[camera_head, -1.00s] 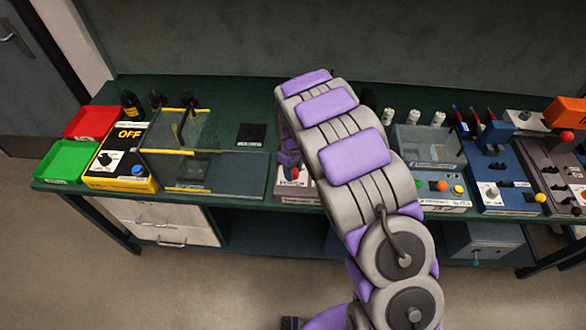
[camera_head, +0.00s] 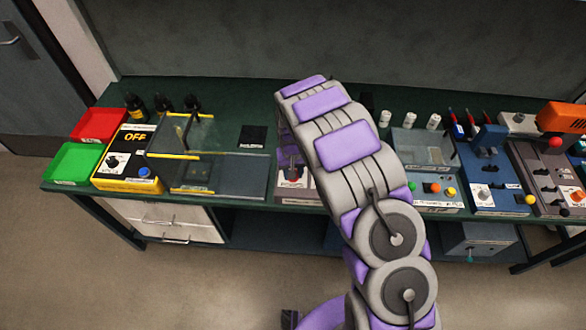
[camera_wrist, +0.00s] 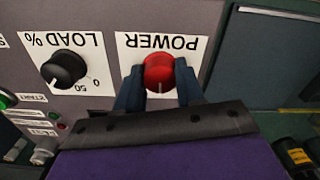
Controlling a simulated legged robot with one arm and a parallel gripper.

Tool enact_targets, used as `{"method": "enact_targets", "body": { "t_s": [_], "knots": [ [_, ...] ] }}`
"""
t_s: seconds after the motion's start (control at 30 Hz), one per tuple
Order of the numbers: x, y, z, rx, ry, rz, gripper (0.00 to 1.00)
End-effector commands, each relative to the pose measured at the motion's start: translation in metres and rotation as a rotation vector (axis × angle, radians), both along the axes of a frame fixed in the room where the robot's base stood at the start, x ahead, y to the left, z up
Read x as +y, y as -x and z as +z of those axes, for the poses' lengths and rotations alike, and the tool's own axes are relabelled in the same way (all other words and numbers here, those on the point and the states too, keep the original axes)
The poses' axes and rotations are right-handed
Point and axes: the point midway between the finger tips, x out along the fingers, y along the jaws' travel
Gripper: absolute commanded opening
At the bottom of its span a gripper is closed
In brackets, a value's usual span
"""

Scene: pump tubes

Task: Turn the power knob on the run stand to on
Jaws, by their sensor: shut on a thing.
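The red power knob (camera_wrist: 158,72) sits on a white label reading POWER, which appears upside down in the wrist view. A pale mark shows on the knob's lower side. My gripper (camera_wrist: 160,82) is shut on the knob, with one dark finger on each side. The run stand (camera_wrist: 108,18) is the grey panel around it. In the head view the stand (camera_head: 290,196) is partly hidden behind my arm, and the gripper is mostly hidden too.
A black LOAD % knob (camera_wrist: 64,70) is beside the power knob in the wrist view. A yellow OFF box (camera_head: 125,185) and a clear guarded station (camera_head: 205,135) stand left of my arm. Blue (camera_head: 492,195) and grey stations crowd the right.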

Motion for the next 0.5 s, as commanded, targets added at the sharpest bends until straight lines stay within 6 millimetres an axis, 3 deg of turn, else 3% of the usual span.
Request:
{"method": "enact_targets", "body": {
  "t_s": [0.5],
  "knots": [
    [0.002,-0.0018,0.0024,-0.006,-0.003,-0.483,0.07]
  ]
}}
